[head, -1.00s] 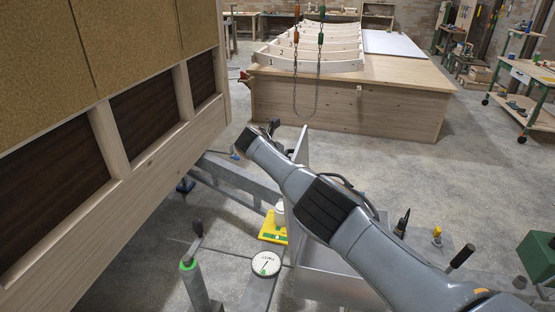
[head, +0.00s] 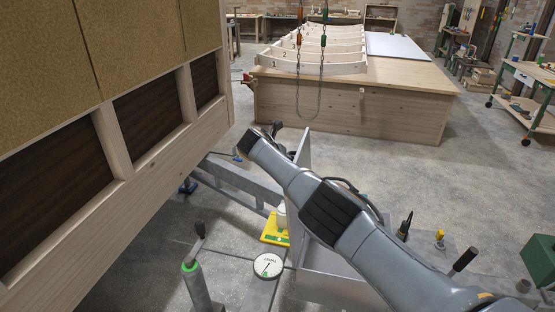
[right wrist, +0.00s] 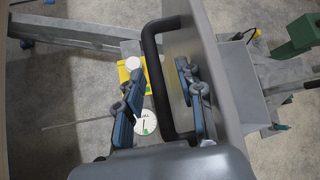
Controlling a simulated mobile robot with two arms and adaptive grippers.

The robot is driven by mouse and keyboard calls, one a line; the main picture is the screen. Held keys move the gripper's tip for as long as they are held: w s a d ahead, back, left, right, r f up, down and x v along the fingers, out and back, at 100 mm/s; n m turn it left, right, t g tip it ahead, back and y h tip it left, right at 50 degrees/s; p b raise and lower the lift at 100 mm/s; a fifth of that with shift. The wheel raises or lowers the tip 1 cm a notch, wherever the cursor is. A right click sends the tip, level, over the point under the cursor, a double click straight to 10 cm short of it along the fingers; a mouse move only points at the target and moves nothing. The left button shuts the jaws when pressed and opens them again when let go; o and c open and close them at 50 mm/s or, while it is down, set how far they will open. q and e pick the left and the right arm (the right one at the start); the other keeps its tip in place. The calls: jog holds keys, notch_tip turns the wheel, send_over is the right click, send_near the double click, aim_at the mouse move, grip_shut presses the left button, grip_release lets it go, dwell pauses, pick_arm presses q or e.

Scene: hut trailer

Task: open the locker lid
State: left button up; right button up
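The locker lid (head: 304,148) is a grey panel standing steeply upright beside my right arm in the head view. In the right wrist view the lid (right wrist: 238,75) runs down the middle right, with a black bar handle (right wrist: 150,65) on its left face. My right gripper (right wrist: 156,75) is open, with one finger on each side of the handle bar; I cannot tell if either finger touches it. The grey locker (head: 335,288) is below, partly hidden by the arm. My left gripper is not in view.
A wooden hut wall (head: 150,150) stands close on the left. A green box (head: 540,258) is at right. Floor beyond is clear up to a wooden bench (head: 345,112).

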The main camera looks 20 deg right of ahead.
jog(key=v, duration=1.1)
jog(key=shift+s, duration=0.2)
jog(key=shift+a, duration=0.1)
